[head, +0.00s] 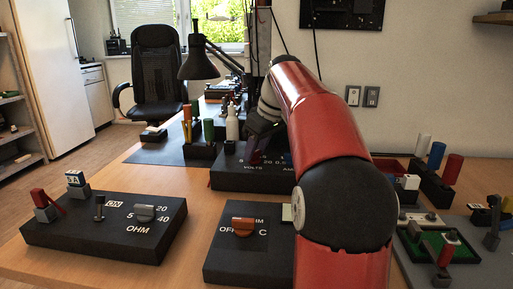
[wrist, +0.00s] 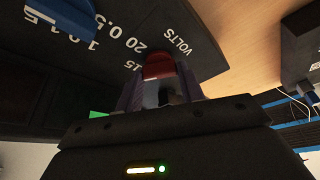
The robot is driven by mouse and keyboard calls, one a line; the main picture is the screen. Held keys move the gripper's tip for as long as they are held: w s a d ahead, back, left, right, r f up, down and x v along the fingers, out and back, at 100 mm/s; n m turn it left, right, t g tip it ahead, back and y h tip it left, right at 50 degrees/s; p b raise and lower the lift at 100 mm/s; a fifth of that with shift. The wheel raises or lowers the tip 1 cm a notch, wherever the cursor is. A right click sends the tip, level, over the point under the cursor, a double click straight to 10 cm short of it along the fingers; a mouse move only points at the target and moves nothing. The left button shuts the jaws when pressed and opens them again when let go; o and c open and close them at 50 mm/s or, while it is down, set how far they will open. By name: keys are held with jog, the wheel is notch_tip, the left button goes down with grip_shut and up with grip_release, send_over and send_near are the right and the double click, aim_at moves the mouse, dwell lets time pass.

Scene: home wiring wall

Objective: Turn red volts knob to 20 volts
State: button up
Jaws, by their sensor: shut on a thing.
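The red volts knob (wrist: 158,68) sits on a dark panel (wrist: 200,55) marked VOLTS, with 20 and 0.5 among the printed numbers beside it. My gripper (wrist: 160,88) is shut on this knob, one finger on each side, in the wrist view. In the head view my gripper (head: 258,148) reaches down onto the left part of the volts and amps panel (head: 225,180). The fingers hide most of the knob and part of its scale, so I cannot tell which number it points to.
A blue knob (wrist: 65,14) is on the same panel, beside the volts scale. An OHM panel (head: 100,235) with a grey knob stands front left, and a panel with an orange knob (head: 243,226) stands front centre. A black lamp (head: 197,62) stands behind.

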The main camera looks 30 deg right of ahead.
aim_at(253, 168)
jog(key=m, duration=0.1)
jog(key=m+h+p, duration=0.1)
jog(key=m, duration=0.1)
jog(key=m+h, duration=0.1)
jog(key=m, duration=0.1)
jog(key=shift+a+r+t+p, duration=0.15)
jog(key=shift+a+t+p, duration=0.1)
jog(key=shift+t+p, duration=0.05)
jog(key=m+h+p, duration=0.1)
jog(key=m, duration=0.2)
jog(key=m+h+p, duration=0.1)
jog(key=m, duration=0.2)
jog(key=shift+g, duration=0.4)
jog(key=shift+m, duration=0.3)
jog(key=o, duration=1)
jog(key=shift+a, duration=0.1)
jog(key=v, duration=0.7)
jog(key=shift+r, duration=0.25)
